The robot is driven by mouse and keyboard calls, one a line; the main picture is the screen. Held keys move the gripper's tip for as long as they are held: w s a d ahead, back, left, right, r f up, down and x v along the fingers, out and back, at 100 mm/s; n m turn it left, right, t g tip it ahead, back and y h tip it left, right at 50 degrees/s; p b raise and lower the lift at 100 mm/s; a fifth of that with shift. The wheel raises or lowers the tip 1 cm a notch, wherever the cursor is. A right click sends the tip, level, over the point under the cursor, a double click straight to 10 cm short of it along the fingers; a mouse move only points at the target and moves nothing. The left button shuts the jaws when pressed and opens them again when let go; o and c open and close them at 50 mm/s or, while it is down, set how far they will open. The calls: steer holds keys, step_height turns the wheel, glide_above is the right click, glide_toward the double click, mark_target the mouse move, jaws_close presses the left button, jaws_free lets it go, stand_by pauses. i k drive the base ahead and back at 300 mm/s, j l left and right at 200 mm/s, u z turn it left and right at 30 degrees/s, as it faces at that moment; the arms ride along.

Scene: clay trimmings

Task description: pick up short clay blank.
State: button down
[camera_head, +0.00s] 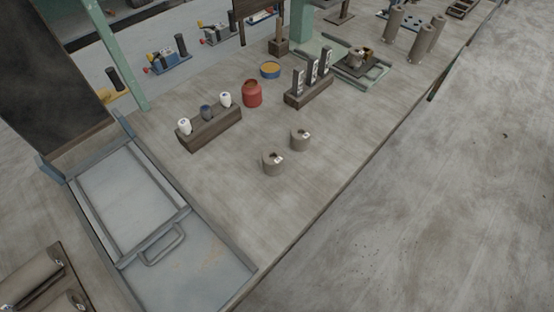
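Two short grey cylinders that look like short clay blanks stand upright on the bench, apart from each other. The nearer short clay blank (271,166) is left of and in front of the farther short clay blank (299,142). Each has a small white mark and a dark spot near its top. Several tall grey cylinders (420,48) stand at the back right of the bench. My gripper is not in view.
The bench (285,205) is bare in front of the blanks. A wooden block (212,130) with small pots, a red jar (252,94) and an upright rack (308,91) stand behind them. A grey metal tray (212,262) is at left. The bench edge runs along the right.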

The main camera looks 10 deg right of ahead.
mark_target(355, 54)
steer(key=z, duration=1.3)
steer(key=i+z, duration=0.4)
steer(key=i, duration=4.6)
steer(key=i+l+u, duration=0.1)
steer(key=i+u, duration=0.35)
steer(key=i+l+u, duration=0.3)
steer(key=i+u, duration=0.15)
steer(key=u, duration=2.05)
steer(key=j+u, duration=0.15)
steer(key=u, duration=0.35)
steer(key=i+j+u, duration=0.1)
steer(key=u, duration=0.4)
steer(key=i+u, duration=0.15)
steer(key=u, duration=0.3)
steer(key=i+j+u, duration=0.1)
steer(key=u, duration=0.4)
steer(key=i, duration=0.05)
